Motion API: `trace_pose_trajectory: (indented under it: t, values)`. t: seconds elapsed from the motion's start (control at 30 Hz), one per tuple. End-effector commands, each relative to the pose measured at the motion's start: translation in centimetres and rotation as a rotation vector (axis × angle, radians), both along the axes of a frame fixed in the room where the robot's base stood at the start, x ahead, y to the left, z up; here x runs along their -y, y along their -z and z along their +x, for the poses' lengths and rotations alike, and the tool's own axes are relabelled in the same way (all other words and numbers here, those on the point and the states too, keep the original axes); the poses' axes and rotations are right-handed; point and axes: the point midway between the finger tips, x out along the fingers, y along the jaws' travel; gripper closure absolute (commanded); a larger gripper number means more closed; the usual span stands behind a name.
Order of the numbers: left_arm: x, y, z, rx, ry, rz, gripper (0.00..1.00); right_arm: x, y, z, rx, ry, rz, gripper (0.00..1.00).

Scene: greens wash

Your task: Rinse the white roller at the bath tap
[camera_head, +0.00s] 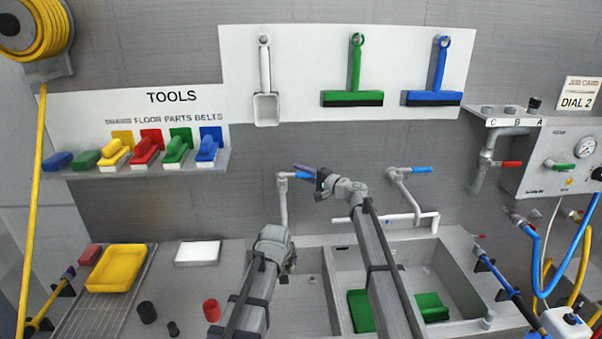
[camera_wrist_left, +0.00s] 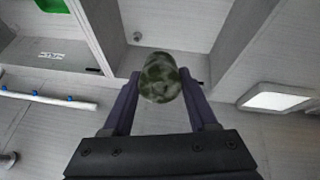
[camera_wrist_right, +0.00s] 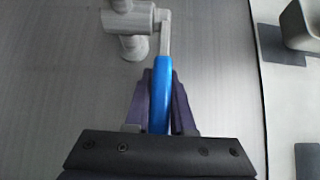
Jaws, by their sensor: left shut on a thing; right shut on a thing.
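My left gripper (camera_wrist_left: 160,95) is shut on the roller (camera_wrist_left: 160,78), whose near end shows as a round face mottled grey and dark green. In the left wrist view it is in front of a basin with a drain. In the head view my left gripper (camera_head: 272,240) is below the left tap (camera_head: 283,195); the roller cannot be made out there. My right gripper (camera_wrist_right: 160,105) is shut on that tap's blue lever (camera_wrist_right: 162,90); the lever also shows in the head view (camera_head: 304,175). No water stream is visible.
The left basin (camera_head: 322,290) is partly hidden by my arms. A yellow tray (camera_head: 117,268), white board (camera_head: 197,252) and red cylinder (camera_head: 211,310) stand left.

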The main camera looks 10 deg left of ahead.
Motion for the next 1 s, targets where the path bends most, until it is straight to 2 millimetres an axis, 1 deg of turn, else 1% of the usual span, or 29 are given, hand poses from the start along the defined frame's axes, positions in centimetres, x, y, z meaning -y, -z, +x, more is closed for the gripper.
trace_pose_trajectory:
  t: [0.17, 0.3, 0.5, 0.87, 0.9, 1.0]
  values:
    - [0.0, 0.0, 0.0, 0.0, 0.0, 0.0, 0.99, 0.1, 0.0, -0.5, 0.0, 0.034, 0.0, 1.0]
    - [0.0, 0.0, 0.0, 0.0, 0.0, 0.0, 0.99, 0.4, 0.0, -1.4, 0.0, 0.136, 0.0, 1.0]
    - [0.0, 0.0, 0.0, 0.0, 0.0, 0.0, 0.99, 0.7, 0.0, -1.8, 0.0, 0.244, 0.0, 1.0]
    - [0.0, 0.0, 0.0, 0.0, 0.0, 0.0, 0.99, 0.8, 0.0, -1.6, 0.0, 0.267, 0.0, 1.0]
    - [0.0, 0.0, 0.0, 0.0, 0.0, 0.0, 0.99, 0.8, 0.0, -1.6, 0.0, 0.267, 0.0, 0.76]
    - [0.0, 0.0, 0.0, 0.0, 0.0, 0.0, 0.99, 0.8, 0.0, -1.6, 0.0, 0.266, 0.0, 0.64]
